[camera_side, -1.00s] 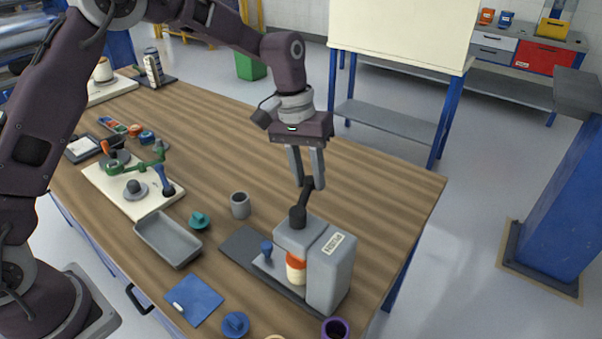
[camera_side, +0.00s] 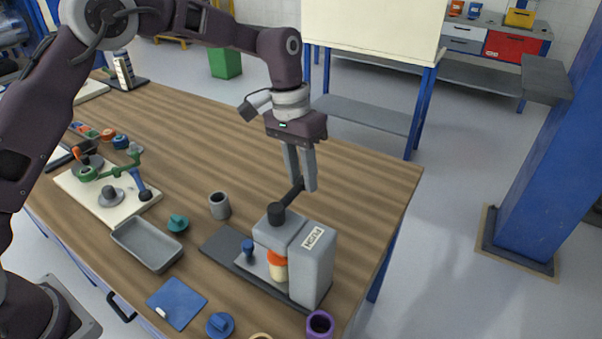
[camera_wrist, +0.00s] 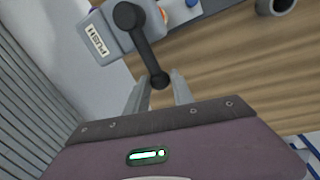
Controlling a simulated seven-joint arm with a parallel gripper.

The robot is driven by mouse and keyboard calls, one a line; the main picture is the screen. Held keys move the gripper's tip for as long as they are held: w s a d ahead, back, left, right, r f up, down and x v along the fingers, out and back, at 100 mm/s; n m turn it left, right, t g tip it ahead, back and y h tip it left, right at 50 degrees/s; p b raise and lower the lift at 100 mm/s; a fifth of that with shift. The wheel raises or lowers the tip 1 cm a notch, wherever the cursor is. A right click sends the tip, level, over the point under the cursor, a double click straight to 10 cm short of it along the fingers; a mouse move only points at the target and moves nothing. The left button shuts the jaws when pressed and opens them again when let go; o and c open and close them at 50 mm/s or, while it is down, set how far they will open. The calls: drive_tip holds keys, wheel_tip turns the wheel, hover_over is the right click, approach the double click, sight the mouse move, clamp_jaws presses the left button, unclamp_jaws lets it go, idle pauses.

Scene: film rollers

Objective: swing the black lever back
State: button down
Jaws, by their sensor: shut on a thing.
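The black lever (camera_side: 287,198) rises at a tilt from its round black hub on top of the grey press (camera_side: 311,262), whose side carries a label reading PUSH. My gripper (camera_side: 304,187) is above the press, with its fingers shut on the lever's upper end. In the wrist view the lever (camera_wrist: 142,40) runs from its hub to a knob between the fingertips of my gripper (camera_wrist: 159,84). An orange-topped cream roller (camera_side: 278,264) stands under the press head, beside a blue knob (camera_side: 248,248). The fingers partly hide the lever's end in the side view.
A grey cup (camera_side: 220,205), a teal knob (camera_side: 178,223) and a grey tray (camera_side: 146,248) stand left of the press. A blue pad (camera_side: 177,301), a blue cap (camera_side: 220,325) and a purple ring (camera_side: 320,324) lie in front. The wooden table (camera_side: 330,165) behind the press is clear.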

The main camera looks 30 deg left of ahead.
drive_tip(key=shift+d, duration=0.15)
drive_tip(key=c, duration=1.1)
unclamp_jaws()
drive_tip(key=r, duration=0.2)
drive_tip(key=a+r, duration=0.1)
drive_tip(key=r, duration=0.4)
drive_tip(key=shift+w+a, duration=0.1)
drive_tip(key=shift+a, duration=0.15)
